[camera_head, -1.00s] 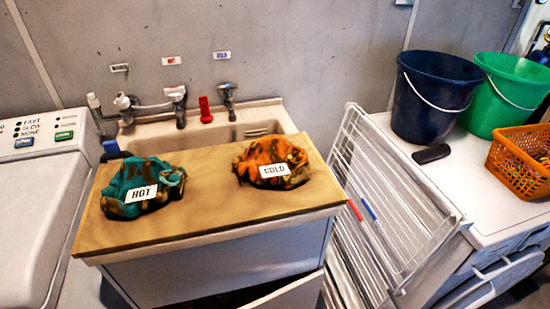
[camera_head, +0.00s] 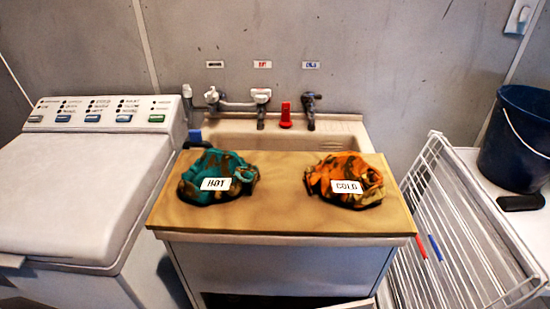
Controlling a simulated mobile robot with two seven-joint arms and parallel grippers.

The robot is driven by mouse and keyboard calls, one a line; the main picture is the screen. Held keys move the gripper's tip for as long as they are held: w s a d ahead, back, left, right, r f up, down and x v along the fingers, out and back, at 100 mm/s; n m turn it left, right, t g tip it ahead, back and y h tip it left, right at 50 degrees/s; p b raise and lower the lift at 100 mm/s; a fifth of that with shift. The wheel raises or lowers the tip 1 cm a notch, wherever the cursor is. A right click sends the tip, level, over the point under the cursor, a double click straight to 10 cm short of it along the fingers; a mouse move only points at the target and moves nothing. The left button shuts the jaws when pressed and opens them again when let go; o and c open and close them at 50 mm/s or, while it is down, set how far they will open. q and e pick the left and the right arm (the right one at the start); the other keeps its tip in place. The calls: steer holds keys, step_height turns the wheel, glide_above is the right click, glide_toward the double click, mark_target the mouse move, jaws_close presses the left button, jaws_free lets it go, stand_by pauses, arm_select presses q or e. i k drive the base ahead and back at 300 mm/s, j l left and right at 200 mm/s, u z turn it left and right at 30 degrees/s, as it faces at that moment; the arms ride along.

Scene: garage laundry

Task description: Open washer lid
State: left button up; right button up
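The washer (camera_head: 120,262) stands at the left in the head view, a white top-loading machine. Its lid (camera_head: 75,195) is a large pale panel lying flat and closed over the top. Behind the lid is a control panel (camera_head: 105,112) with a row of coloured buttons and printed labels. The front left part of the washer runs to the picture's edge. Neither of my grippers shows in the head view.
Right of the washer, a wooden board (camera_head: 280,222) on a sink cabinet bears a teal HOT bundle (camera_head: 212,172) and an orange COLD bundle (camera_head: 345,175). A white drying rack (camera_head: 460,235) and a dark blue bucket (camera_head: 518,140) stand at the right.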

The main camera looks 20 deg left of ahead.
mark_target(77, 199)
steer(key=u, duration=2.25)
